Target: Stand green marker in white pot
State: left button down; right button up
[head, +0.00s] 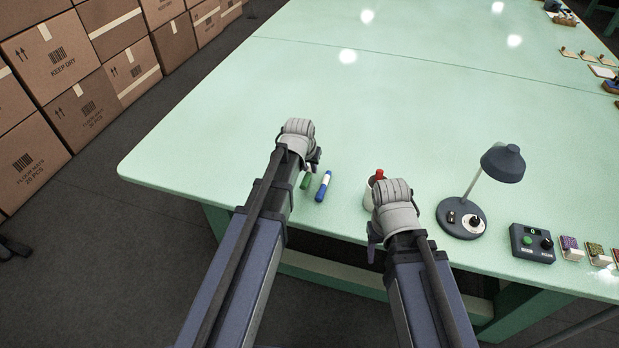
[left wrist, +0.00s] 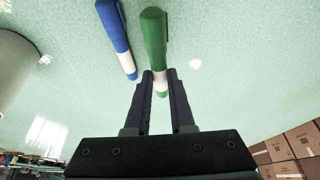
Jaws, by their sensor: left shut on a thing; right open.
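My left gripper (head: 312,164) is shut on the green marker (head: 306,181). In the left wrist view the green marker (left wrist: 154,38) sits between the two fingertips (left wrist: 161,88), held near its white band. I cannot tell whether it is clear of the table. The white pot (head: 367,197) stands to the right, partly hidden behind my right gripper (head: 393,192). A red-topped thing (head: 379,174) shows at the pot. The pot's pale side (left wrist: 14,70) appears at the left wrist view's left edge. My right gripper is open; its fingertips are mostly hidden.
A blue marker (head: 323,186) lies just right of the green one, and shows in the left wrist view (left wrist: 118,38). A dark desk lamp (head: 461,217) and a control box (head: 532,243) stand right of the pot.

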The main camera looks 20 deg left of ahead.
aim_at(308, 172)
pick_arm(q)
jog(key=shift+f+b, duration=1.6)
jog(key=shift+f, duration=0.15)
jog(key=shift+f, duration=0.1)
jog(key=shift+f, duration=0.15)
jog(key=c, duration=0.8)
grip_release()
jog(key=shift+o, duration=0.2)
